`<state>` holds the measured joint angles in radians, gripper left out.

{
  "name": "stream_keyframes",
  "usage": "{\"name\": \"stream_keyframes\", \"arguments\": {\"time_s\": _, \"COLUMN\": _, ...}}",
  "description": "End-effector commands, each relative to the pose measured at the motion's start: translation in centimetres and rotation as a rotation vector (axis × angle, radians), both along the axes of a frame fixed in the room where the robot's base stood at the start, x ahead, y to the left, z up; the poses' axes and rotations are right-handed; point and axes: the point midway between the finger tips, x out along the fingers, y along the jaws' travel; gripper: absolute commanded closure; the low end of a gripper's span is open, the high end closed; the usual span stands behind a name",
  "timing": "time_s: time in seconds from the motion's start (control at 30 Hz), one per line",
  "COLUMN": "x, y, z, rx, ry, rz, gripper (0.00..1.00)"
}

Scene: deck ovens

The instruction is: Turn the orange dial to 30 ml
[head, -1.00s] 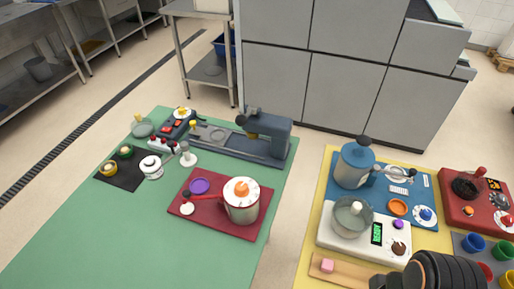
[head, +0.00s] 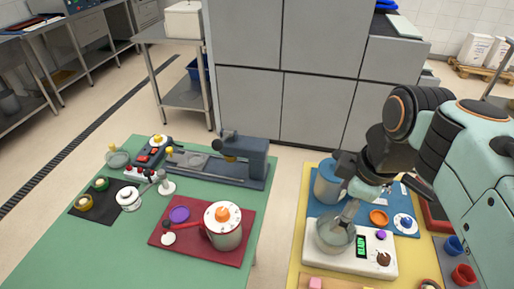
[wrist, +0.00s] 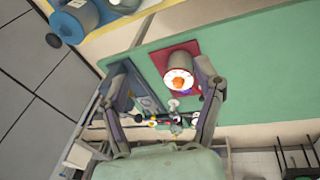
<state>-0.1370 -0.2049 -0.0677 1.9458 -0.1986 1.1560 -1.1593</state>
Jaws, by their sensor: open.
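The wrist view also shows the orange dial (wrist: 179,84), seen from above. Its marks are too small to read. My gripper (head: 382,203) is open over the right-hand table, well to the right of the dial. In the wrist view my gripper (wrist: 161,72) has its fingers spread with nothing between them. The dial shows near the right finger, far beyond it.
The green table's front is clear.

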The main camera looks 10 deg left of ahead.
Motion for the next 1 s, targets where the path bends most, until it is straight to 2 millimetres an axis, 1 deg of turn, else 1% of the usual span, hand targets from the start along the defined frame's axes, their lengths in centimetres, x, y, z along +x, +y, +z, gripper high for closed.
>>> {"name": "stream_keyframes", "arguments": {"time_s": 0.03, "x": 2.6, "y": 1.6, "z": 0.2, "rx": -0.023, "ry": -0.010, "rz": 0.129, "gripper": 0.33}}
{"name": "stream_keyframes", "arguments": {"time_s": 0.07, "x": 4.1, "y": 2.6, "z": 0.2, "rx": -0.039, "ry": -0.019, "rz": 0.211, "gripper": 0.33}}
{"name": "stream_keyframes", "arguments": {"time_s": 0.1, "x": 6.1, "y": 4.3, "z": 0.0, "rx": -0.060, "ry": -0.028, "rz": 0.318, "gripper": 0.33}}
{"name": "stream_keyframes", "arguments": {"time_s": 0.17, "x": 8.8, "y": 7.3, "z": -1.0, "rx": -0.089, "ry": -0.033, "rz": 0.470, "gripper": 0.33}}
{"name": "stream_keyframes", "arguments": {"time_s": 0.2, "x": 10.3, "y": 9.5, "z": -2.1, "rx": -0.108, "ry": -0.030, "rz": 0.558, "gripper": 0.33}}
{"name": "stream_keyframes", "arguments": {"time_s": 0.23, "x": 11.2, "y": 11.2, "z": -3.0, "rx": -0.120, "ry": -0.025, "rz": 0.614, "gripper": 0.33}}
{"name": "stream_keyframes", "arguments": {"time_s": 0.27, "x": 11.8, "y": 12.9, "z": -4.1, "rx": -0.130, "ry": -0.018, "rz": 0.663, "gripper": 0.33}}
{"name": "stream_keyframes", "arguments": {"time_s": 0.3, "x": 12.4, "y": 15.0, "z": -5.6, "rx": -0.141, "ry": -0.003, "rz": 0.711, "gripper": 0.33}}
{"name": "stream_keyframes", "arguments": {"time_s": 0.37, "x": 12.7, "y": 17.9, "z": -8.1, "rx": -0.158, "ry": 0.025, "rz": 0.770, "gripper": 0.33}}
{"name": "stream_keyframes", "arguments": {"time_s": 0.4, "x": 12.5, "y": 19.5, "z": -9.8, "rx": -0.169, "ry": 0.048, "rz": 0.805, "gripper": 0.33}}
{"name": "stream_keyframes", "arguments": {"time_s": 0.47, "x": 11.7, "y": 21.4, "z": -12.3, "rx": -0.184, "ry": 0.088, "rz": 0.850, "gripper": 0.33}}
{"name": "stream_keyframes", "arguments": {"time_s": 0.5, "x": 11.0, "y": 22.2, "z": -13.9, "rx": -0.195, "ry": 0.119, "rz": 0.875, "gripper": 0.33}}
{"name": "stream_keyframes", "arguments": {"time_s": 0.6, "x": 9.5, "y": 23.7, "z": -16.2, "rx": -0.209, "ry": 0.163, "rz": 0.920, "gripper": 0.33}}
{"name": "stream_keyframes", "arguments": {"time_s": 0.67, "x": 9.1, "y": 24.2, "z": -16.6, "rx": -0.211, "ry": 0.164, "rz": 0.933, "gripper": 0.33}}
{"name": "stream_keyframes", "arguments": {"time_s": 0.77, "x": 9.0, "y": 24.2, "z": -17.8, "rx": -0.211, "ry": 0.165, "rz": 0.934, "gripper": 0.33}}
{"name": "stream_keyframes", "arguments": {"time_s": 0.9, "x": 9.0, "y": 24.2, "z": -20.1, "rx": -0.211, "ry": 0.165, "rz": 0.933, "gripper": 0.33}}
{"name": "stream_keyframes", "arguments": {"time_s": 1.0, "x": 9.0, "y": 24.2, "z": -21.5, "rx": -0.211, "ry": 0.164, "rz": 0.931, "gripper": 0.33}}
